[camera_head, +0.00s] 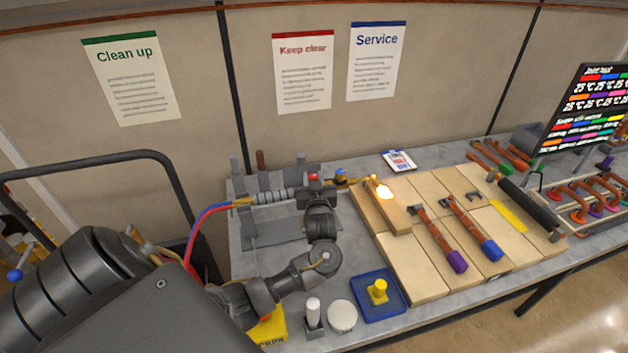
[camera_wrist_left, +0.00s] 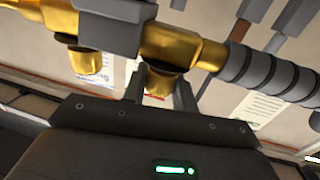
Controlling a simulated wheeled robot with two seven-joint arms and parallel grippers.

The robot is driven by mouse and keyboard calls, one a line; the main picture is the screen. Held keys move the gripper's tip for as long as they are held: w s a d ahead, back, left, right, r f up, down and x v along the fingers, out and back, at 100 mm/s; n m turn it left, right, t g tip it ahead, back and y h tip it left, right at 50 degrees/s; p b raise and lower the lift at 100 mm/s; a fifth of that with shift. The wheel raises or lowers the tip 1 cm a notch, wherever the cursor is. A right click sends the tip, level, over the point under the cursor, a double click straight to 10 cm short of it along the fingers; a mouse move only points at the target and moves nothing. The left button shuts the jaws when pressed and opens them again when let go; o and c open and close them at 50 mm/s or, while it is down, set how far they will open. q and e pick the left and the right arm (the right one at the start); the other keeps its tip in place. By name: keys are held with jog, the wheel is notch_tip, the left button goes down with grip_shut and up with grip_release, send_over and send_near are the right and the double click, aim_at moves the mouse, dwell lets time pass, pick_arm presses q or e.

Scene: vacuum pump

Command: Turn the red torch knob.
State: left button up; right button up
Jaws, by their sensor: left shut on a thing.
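The torch lies level in a grey holder at the back left of the bench, with a grey ribbed handle (camera_head: 270,196) and brass body. Its red knob (camera_head: 313,176) shows only as a small patch near my left gripper. A blue knob (camera_head: 340,172) sits further right, towards the lit flame (camera_head: 383,190). In the left wrist view the brass body (camera_wrist_left: 180,45) and ribbed handle (camera_wrist_left: 270,75) are close. My left gripper (camera_wrist_left: 160,88) has its fingers either side of a brass stem, shut on the red knob, which they largely hide. My right gripper is not in view.
Red and blue hoses (camera_head: 205,220) run from the handle. A blue tray (camera_head: 378,305) with a yellow part and a white round pad (camera_head: 342,315) are near the front edge. Tools lie to the right.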

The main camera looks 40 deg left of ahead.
pick_arm(q)
jog(key=shift+r+g, duration=0.1)
jog(key=shift+g, duration=0.2)
jog(key=o, duration=1)
jog(key=shift+c, duration=0.2)
jog(key=shift+r, duration=0.5)
jog(key=s+d+r, duration=0.8)
jog(key=s+r, duration=0.3)
jog(key=r, duration=0.1)
jog(key=shift+d, duration=0.3)
